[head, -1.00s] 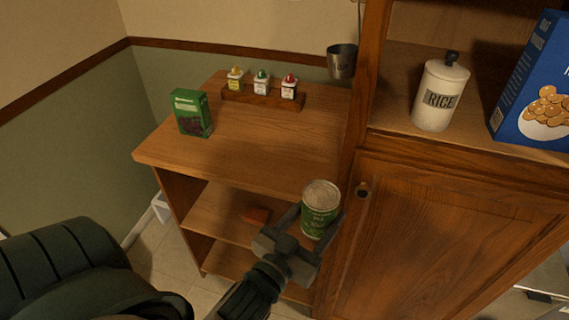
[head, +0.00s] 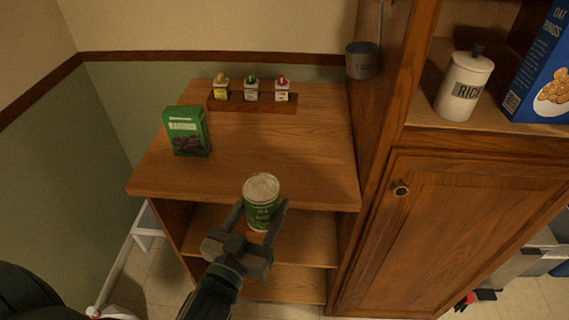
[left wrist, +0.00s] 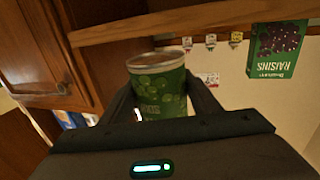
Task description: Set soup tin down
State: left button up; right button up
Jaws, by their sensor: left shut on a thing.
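The green soup tin (head: 262,202) is held upright between the fingers of my left gripper (head: 250,226), which is shut on it. In the head view the tin is in front of the near edge of the wooden counter top (head: 300,158) and overlaps it in the picture. The tin also shows in the left wrist view (left wrist: 160,85), with the two dark fingers (left wrist: 162,100) on either side of it. My right gripper is in neither view.
A green raisins box (head: 186,132) stands at the left of the counter. A rack (head: 252,104) with three small bottles is at the back. A metal cup (head: 362,62) hangs at the right beside the tall cabinet (head: 450,220). The counter's middle and right are clear.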

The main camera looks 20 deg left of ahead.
pick_arm(q)
jog(key=shift+r, duration=0.1)
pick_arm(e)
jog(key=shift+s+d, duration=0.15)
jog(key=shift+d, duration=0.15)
pick_arm(q)
jog(key=shift+d, duration=0.1)
